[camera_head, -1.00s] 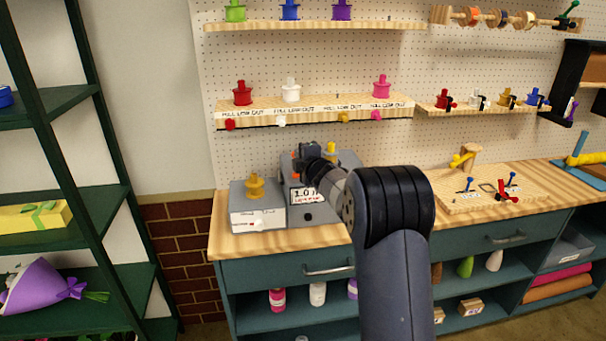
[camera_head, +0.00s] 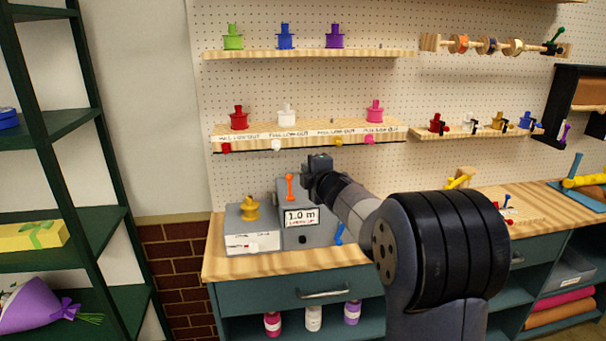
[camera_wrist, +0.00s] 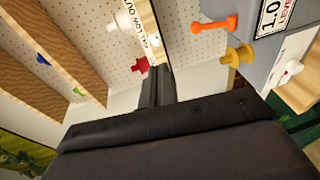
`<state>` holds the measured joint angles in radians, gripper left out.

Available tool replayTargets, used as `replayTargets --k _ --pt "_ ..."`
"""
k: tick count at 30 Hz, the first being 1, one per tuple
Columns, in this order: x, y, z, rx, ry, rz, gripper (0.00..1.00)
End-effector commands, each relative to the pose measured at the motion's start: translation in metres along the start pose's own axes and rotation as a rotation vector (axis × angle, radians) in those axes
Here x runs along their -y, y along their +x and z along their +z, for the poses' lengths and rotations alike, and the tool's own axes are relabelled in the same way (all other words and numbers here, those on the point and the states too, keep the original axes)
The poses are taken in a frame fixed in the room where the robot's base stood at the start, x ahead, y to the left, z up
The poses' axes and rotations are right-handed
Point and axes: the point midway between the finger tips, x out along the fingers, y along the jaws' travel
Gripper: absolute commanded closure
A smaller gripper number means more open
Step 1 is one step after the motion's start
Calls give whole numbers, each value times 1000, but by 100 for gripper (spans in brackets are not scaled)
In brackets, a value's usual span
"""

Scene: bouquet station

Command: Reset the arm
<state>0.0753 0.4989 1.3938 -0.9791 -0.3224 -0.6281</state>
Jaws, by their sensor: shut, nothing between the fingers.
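My arm reaches in from the lower right of the head view, over the workbench. My gripper (camera_head: 318,168) is a dark shape raised above the grey box with the 1.0 m display (camera_head: 300,218). In the wrist view the fingers of my gripper (camera_wrist: 155,90) are together, with nothing between them. The gripper appears apart from the box. An orange lever (camera_head: 290,187) and a blue lever (camera_head: 339,234) show on the box. A yellow spool-like piece (camera_head: 250,208) stands on the smaller grey box at its left.
The lower pegboard shelf (camera_head: 300,133) holds red, white and pink pieces above coloured knobs. The upper shelf (camera_head: 310,54) holds green, blue and purple pieces. A dark green rack (camera_head: 75,215) stands at the left. The wooden benchtop (camera_head: 240,268) has bare room along its front.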

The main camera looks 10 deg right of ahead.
Motion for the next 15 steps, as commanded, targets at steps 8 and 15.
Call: replayTargets --k 8,15 --pt "-6 -12 0 0 0 -1 100" --pt "-6 -12 0 0 1 -1 100"
